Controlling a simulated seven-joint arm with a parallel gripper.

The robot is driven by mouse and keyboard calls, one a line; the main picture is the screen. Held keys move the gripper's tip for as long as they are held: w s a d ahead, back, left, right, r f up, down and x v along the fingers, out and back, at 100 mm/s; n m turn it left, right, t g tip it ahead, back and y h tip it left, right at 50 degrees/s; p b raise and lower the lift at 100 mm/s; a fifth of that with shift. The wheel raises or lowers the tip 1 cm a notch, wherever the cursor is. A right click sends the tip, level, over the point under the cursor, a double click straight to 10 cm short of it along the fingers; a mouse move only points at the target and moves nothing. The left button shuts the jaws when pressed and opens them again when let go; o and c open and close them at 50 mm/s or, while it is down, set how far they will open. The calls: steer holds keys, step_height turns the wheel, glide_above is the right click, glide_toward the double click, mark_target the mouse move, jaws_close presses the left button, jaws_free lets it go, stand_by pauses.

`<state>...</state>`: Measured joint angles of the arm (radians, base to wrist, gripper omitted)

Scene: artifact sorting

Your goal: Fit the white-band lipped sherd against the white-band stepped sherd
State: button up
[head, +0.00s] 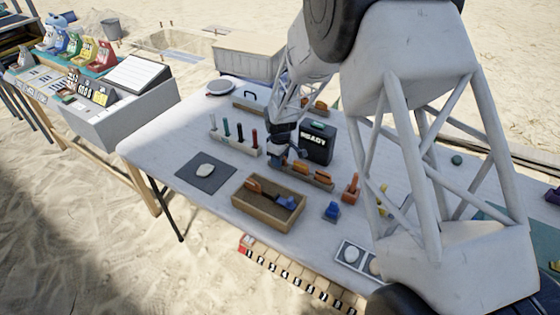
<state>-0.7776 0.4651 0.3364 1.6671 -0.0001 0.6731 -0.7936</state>
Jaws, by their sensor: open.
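Several orange-brown pieces that look like sherds stand along a low wooden rack (322,184) near the table's middle. White bands, lips and steps are too small to make out, so I cannot tell which are the lipped and stepped sherds. My gripper (284,152) is open, low over the table at the left end of that rack, partly hidden by its own housing. Another orange-brown piece (254,187) lies in a wooden tray (268,221) beside a blue object (285,203). More orange-brown pieces (318,106) show at the back, partly behind my arm.
A dark box reading "READY" (316,146) stands just right of my gripper. A rack of coloured tubes (234,144) is to the left. A dark mat (190,174) bears a pale stone (206,169). An orange stand (350,190) and blue object (331,211) stand near the front.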

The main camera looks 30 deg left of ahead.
jaws_close()
stand_by(0.3)
steer(key=shift+r, duration=5.05)
steer(key=shift+s, duration=0.1)
steer(key=s+d+r, duration=0.1)
steer(key=s+d, duration=0.1)
steer(key=s, duration=0.6)
steer(key=s+d+r, duration=0.2)
steer(key=s+d, duration=0.1)
steer(key=s, duration=0.6)
steer(key=shift+w, duration=0.1)
